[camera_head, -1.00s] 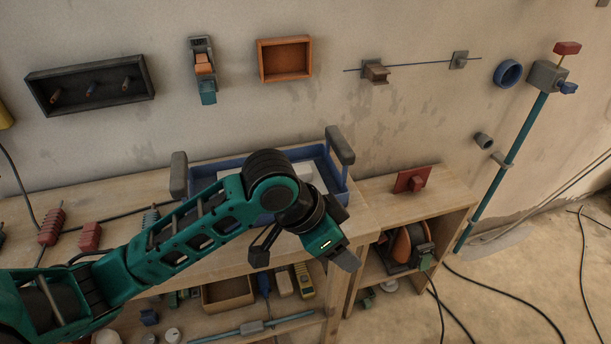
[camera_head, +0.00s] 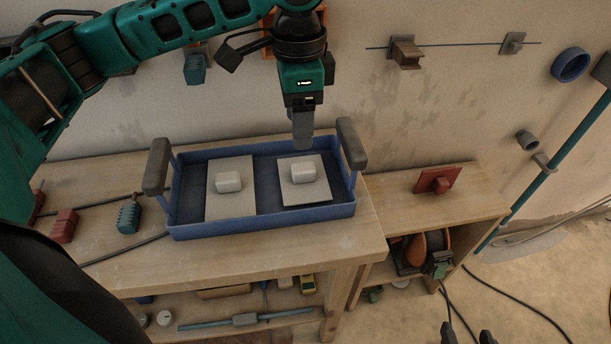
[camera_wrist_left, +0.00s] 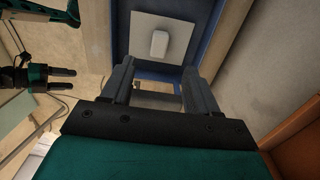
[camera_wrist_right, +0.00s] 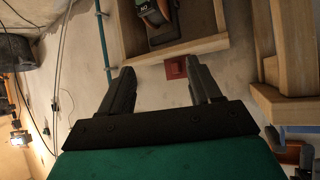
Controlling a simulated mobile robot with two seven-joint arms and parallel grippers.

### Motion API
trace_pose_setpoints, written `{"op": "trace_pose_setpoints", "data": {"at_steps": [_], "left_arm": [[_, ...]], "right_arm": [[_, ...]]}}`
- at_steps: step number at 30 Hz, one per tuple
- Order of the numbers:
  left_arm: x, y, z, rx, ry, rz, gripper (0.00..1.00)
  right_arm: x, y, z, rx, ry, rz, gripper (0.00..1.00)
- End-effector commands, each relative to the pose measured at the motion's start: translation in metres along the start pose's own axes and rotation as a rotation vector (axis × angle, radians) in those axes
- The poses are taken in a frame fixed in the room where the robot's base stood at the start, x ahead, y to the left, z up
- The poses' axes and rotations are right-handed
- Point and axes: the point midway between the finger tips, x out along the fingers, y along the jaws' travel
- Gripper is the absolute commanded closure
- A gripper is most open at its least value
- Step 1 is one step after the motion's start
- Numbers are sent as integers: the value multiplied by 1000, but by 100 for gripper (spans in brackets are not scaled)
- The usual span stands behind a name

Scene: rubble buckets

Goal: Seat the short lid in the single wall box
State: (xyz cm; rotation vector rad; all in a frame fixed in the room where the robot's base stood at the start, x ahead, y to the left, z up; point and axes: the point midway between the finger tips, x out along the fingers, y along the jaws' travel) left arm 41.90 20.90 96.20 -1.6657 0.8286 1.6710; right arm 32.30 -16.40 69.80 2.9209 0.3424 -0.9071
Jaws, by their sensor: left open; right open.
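A blue tray (camera_head: 262,222) on the workbench holds two pale plates with white knobs. The right plate (camera_head: 318,195) is the shorter one; the left plate (camera_head: 232,205) is longer. My left gripper (camera_head: 302,135) hangs open and empty above the tray's back edge, near the shorter plate. In the left wrist view, a plate (camera_wrist_left: 142,48) with its knob lies beyond the open fingers (camera_wrist_left: 157,88). The single orange wall box (camera_head: 322,15) is mostly hidden behind my left arm. My right gripper (camera_head: 467,336) is at the bottom edge; its wrist view shows open, empty fingers (camera_wrist_right: 162,75).
The tray has two upright grey handles (camera_head: 351,144). A red plate with a knob (camera_head: 438,181) is on the lower side cabinet (camera_head: 470,205). A wall rail with a bracket (camera_head: 405,53) is right of my left arm. Red and teal ribbed parts (camera_head: 129,217) lie left of the tray.

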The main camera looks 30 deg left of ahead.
Motion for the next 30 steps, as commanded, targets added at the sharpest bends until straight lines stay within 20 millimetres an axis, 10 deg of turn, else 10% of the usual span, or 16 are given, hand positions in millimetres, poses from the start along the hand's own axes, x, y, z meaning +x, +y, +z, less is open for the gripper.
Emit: {"op": "trace_pose_setpoints", "data": {"at_steps": [21, 30], "left_arm": [[90, 0, -6, 1, 0, -1, 40], [96, 0, -6, 2, 3, -1, 40]], "right_arm": [[14, -12, 5, 3, 8, -32, 37], [13, -12, -4, 1, 21, -35, 37]]}}
